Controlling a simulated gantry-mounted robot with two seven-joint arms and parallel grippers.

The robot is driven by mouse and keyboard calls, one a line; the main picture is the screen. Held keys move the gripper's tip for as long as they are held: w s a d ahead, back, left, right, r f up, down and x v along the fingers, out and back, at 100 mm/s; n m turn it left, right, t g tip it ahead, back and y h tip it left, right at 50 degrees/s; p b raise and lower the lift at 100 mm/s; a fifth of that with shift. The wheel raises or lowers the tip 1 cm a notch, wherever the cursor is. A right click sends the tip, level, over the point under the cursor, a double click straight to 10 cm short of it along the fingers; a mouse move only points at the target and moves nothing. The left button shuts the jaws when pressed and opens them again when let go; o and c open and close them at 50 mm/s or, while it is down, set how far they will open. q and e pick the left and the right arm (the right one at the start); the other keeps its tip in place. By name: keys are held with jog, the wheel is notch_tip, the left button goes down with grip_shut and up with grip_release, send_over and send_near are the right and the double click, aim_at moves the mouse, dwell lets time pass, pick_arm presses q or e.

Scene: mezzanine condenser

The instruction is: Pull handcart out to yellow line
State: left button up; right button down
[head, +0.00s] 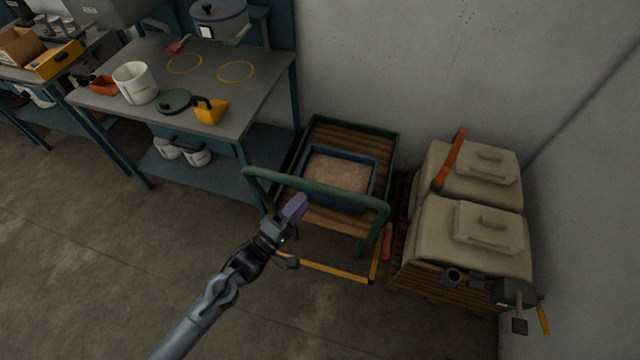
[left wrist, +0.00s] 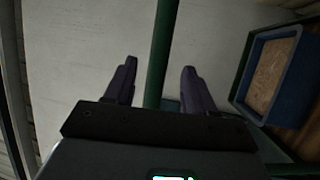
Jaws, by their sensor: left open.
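The handcart (head: 345,135) has a wooden slatted deck, a green frame and a raised green push handle (head: 325,190) on its near side. A blue tub (head: 311,166) of tan, grainy material sits on the deck; it also shows in the left wrist view (left wrist: 251,68). A yellow line (head: 325,268) runs on the floor just in front of the cart. My left gripper (head: 298,206) is open at the handle. In the left wrist view, the green bar (left wrist: 162,45) passes between its two spread fingers (left wrist: 159,72); contact is not visible. My right gripper is not in view.
A workbench (head: 215,100) stands to the left. The wall is behind. The floor in front (head: 120,270) is clear.

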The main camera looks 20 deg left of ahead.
pick_arm(q)
jog(key=x, duration=0.8)
jog(key=shift+w+d+b, duration=0.15)
jog(key=shift+w+b, duration=0.1)
jog(key=shift+b, duration=0.15)
jog(key=shift+r, duration=0.1)
jog(key=shift+c, duration=0.3)
grip_shut()
